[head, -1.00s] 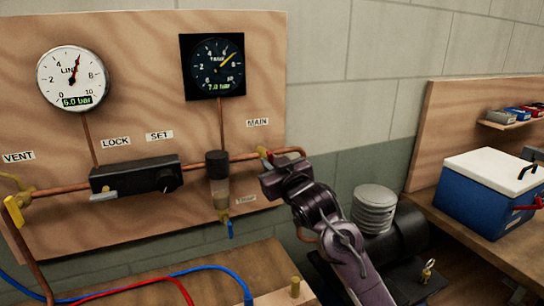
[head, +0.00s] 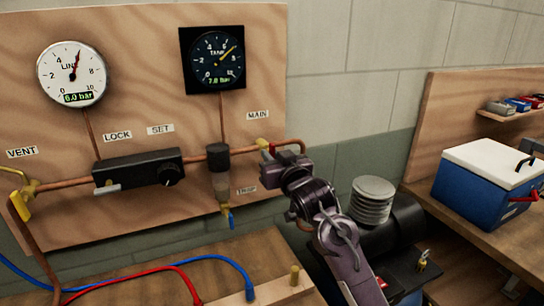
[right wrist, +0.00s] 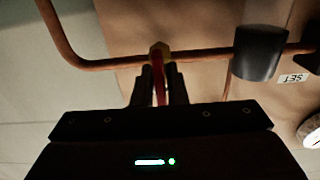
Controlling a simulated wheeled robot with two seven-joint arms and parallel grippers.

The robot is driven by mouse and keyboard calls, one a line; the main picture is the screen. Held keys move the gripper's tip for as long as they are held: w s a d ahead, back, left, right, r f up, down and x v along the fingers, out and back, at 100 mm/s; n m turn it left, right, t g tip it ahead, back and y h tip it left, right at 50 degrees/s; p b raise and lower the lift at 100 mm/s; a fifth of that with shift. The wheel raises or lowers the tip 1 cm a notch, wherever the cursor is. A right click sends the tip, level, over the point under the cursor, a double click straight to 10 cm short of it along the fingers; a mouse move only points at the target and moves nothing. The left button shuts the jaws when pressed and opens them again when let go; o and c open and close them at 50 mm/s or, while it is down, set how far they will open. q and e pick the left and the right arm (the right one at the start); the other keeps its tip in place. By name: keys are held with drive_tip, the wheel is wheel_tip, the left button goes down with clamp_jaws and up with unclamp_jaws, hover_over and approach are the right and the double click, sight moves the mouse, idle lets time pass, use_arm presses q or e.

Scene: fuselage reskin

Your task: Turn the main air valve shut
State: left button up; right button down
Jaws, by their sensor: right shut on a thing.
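The main air valve (head: 263,143) is a small brass-yellow body on the copper pipe, below the MAIN label (head: 257,114). It also shows in the right wrist view (right wrist: 160,49). Its red lever (right wrist: 160,86) points from the valve body toward my wrist camera, between the two dark fingers. My right gripper (head: 268,160) is at the valve, shut on that lever; its fingers show in the right wrist view (right wrist: 159,80). In the head view the gripper hides most of the lever. My left gripper is not in view.
The LINE gauge (head: 72,74) reads 6.0 bar; the TANK gauge (head: 214,60) shows about 7.8 bar. A black regulator (head: 135,168) and filter bowl (head: 219,185) sit left of the valve. Red and blue hoses lie on the bench below. A blue cooler (head: 485,190) stands at right.

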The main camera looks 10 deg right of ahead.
drive_tip(key=c, duration=1.5)
unclamp_jaws()
drive_tip(key=s, duration=0.2)
drive_tip(key=s+d+b, duration=0.1)
drive_tip(key=s, duration=0.2)
drive_tip(key=s+b, duration=0.1)
drive_tip(key=s, duration=0.1)
drive_tip(key=shift+s+d+f, duration=0.1)
drive_tip(key=shift+s+d, duration=0.15)
drive_tip(key=shift+s, duration=0.1)
